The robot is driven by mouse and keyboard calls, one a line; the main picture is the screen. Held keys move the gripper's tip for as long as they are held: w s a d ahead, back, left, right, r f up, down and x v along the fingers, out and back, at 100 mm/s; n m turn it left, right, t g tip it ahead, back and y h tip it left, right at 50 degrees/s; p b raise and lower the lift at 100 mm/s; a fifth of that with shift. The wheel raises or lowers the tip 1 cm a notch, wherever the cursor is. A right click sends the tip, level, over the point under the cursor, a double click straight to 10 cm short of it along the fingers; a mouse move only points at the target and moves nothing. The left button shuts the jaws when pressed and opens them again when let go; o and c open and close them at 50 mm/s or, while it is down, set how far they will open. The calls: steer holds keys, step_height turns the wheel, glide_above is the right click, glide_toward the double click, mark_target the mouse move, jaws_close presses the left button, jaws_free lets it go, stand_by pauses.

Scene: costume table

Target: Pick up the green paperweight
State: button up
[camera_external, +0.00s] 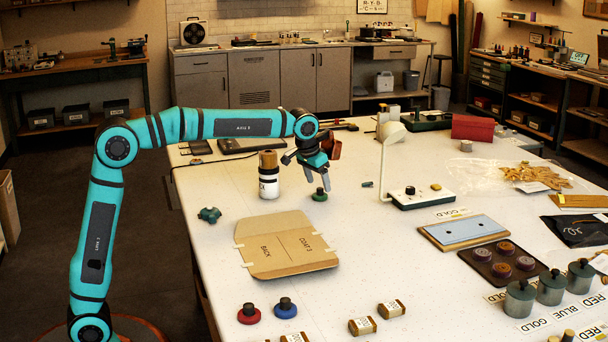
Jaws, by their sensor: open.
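The green paperweight (320,195) is a small round disc with a dark knob on top, standing on the white table. My gripper (316,188) points down at it, with its fingers open around or just above the knob. Whether the fingers touch the knob cannot be told from this view. A white bottle (268,180) with a brown cap stands just left of my gripper.
A red (248,314) and a blue paperweight (286,308) stand near the front edge. A cardboard pattern (287,246) lies in front of my gripper. A white lamp (387,165) stands to the right. The table (380,270) is clear between pattern and tray.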

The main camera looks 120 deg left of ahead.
mark_target(320, 188)
steer(key=x, duration=0.3)
steer(key=shift+w+f, duration=0.1)
steer(key=shift+f, duration=0.25)
steer(key=shift+c, duration=0.2)
